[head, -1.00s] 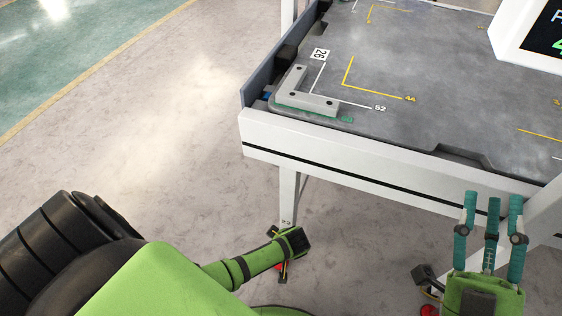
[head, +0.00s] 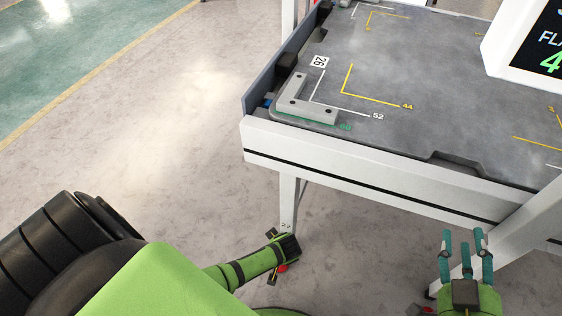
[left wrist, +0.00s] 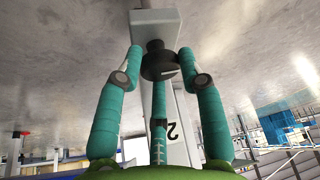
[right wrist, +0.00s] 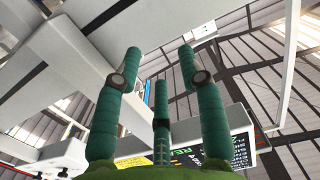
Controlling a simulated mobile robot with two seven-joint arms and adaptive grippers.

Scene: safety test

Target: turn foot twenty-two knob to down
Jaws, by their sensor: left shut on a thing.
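The white table leg (head: 288,195) with a small dark number tag near its bottom stands at the table's front left. My left gripper (head: 284,252) is down at its foot, mostly hidden by its own wrist in the head view. In the left wrist view, a black round knob (left wrist: 158,64) sits between the teal fingers of that gripper (left wrist: 160,56), which is shut on it. The leg behind shows part of a "2". The knob's setting cannot be read. My right gripper (head: 464,238) is open and empty below the table's front edge; its fingers also stand apart in the right wrist view (right wrist: 160,60).
The table (head: 440,110) carries a grey L-shaped bracket (head: 305,104) and painted corner marks. A display screen (head: 545,50) is at the upper right. A second leg (head: 520,215) stands just right of my right gripper. The floor (head: 150,140) on the left is clear.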

